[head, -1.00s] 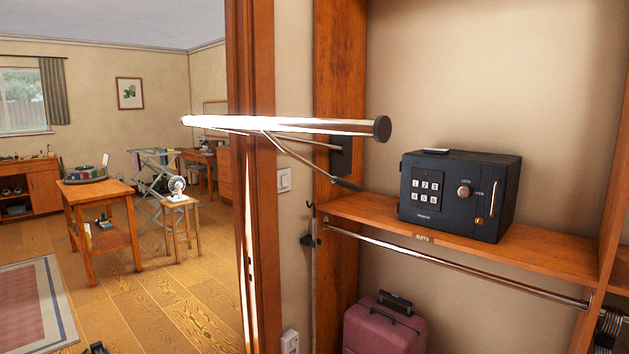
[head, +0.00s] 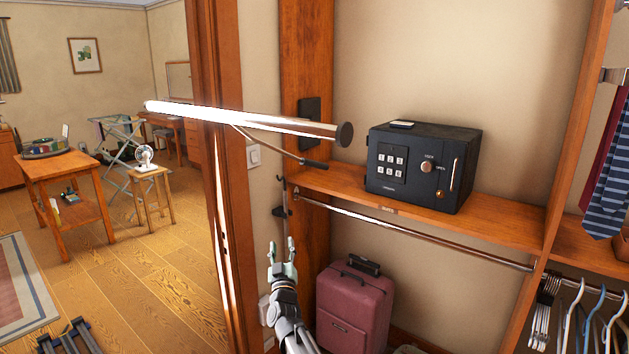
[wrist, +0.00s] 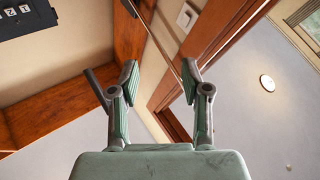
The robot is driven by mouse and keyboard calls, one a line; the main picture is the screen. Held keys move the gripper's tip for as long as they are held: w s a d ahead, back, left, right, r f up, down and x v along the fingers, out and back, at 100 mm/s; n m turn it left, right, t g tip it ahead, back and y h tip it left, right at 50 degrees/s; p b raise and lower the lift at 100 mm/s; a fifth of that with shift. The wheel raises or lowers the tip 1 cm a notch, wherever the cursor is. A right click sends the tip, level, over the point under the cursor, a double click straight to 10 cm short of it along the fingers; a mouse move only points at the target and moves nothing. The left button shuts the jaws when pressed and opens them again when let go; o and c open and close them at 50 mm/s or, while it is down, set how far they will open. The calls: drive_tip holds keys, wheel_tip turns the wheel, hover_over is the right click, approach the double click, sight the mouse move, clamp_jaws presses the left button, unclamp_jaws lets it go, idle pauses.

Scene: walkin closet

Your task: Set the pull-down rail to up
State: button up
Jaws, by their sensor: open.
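The pull-down rail (head: 245,120) is a shiny chrome bar with a round black end cap. It sticks out level from the closet, at about the height of the safe's top. Thin arms join it to a black bracket (head: 309,124) on the wooden upright. A thin rod with a dark tip (head: 314,164) slants down below the rail. My gripper (head: 281,252) is low in front of the upright, pointing up, below the rail and apart from it. Its fingers are open and empty in the wrist view (wrist: 160,75). I cannot identify the rail in the wrist view.
A black safe (head: 422,165) sits on the wooden shelf (head: 455,216) right of the rail. A fixed hanging rod (head: 430,236) runs under the shelf, above a maroon suitcase (head: 352,308). The door frame (head: 215,180) stands left of my gripper. Hooks (head: 282,198) hang on the wall nearby.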

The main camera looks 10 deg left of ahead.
wheel_tip(320, 180, up, 9)
drive_tip(key=s+d+m+t+h, duration=0.1)
drive_tip(key=d+m+t+h, duration=0.15)
drive_tip(key=h, duration=0.25)
drive_tip(key=m+t+h+p, duration=0.1)
drive_tip(key=m+h+p, duration=0.35)
drive_tip(key=h, duration=0.25)
approach(315, 164)
drive_tip(key=x, duration=0.7)
drive_tip(key=w+f+p+x, duration=0.1)
drive_tip(key=x, duration=0.3)
drive_tip(key=shift+a, duration=0.2)
clamp_jaws()
